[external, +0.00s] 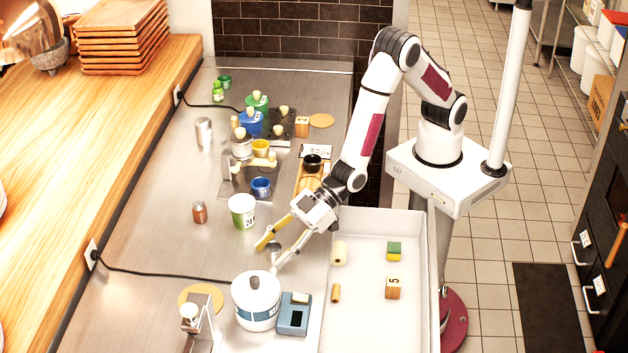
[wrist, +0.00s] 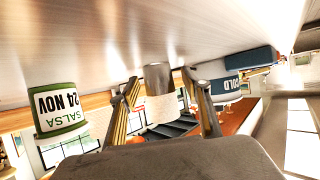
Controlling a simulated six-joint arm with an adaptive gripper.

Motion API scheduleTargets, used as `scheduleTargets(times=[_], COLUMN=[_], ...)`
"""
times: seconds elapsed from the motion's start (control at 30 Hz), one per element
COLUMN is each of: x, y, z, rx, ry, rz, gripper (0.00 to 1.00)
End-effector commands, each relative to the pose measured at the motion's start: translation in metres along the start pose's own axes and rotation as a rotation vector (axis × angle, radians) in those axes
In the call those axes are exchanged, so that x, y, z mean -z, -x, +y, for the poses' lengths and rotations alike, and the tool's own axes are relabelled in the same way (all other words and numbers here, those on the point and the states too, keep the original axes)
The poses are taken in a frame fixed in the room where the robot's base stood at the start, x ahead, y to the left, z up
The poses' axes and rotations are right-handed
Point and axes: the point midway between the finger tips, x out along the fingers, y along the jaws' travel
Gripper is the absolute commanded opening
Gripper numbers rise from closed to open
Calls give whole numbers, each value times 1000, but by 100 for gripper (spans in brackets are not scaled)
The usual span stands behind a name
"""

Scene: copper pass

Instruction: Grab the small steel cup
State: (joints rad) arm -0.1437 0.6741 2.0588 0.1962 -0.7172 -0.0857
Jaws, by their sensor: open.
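The small steel cup (external: 273,248) stands on the steel counter between the white pot and the green-labelled tub, partly hidden by my gripper. In the wrist view a steel cylinder (wrist: 157,82), which looks like this cup, sits between my two fingers. My gripper (external: 267,256) is open and low over the counter, with one finger on each side of the cup. It also shows in the wrist view (wrist: 160,82), with a gap on both sides of the cup; I cannot tell whether either finger touches it.
A white pot (external: 256,305) stands close to the near finger. A green-labelled salsa tub (external: 242,212) is just beyond the other finger. A white tray (external: 375,325) with several blocks lies at right. A taller steel cylinder (external: 204,132) stands farther back; open counter lies at left.

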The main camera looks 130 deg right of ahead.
Motion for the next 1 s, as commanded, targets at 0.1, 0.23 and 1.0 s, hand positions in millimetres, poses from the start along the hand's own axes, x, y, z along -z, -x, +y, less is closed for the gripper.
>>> scheduleTargets(times=[0.1, 0.23, 1.0], x=[0, 0, 1], y=[-1, -1, 0], z=[0, 0, 0], rx=[0, 0, 0], ry=[0, 0, 0], rz=[0, 0, 1], gripper=[48, 48, 9])
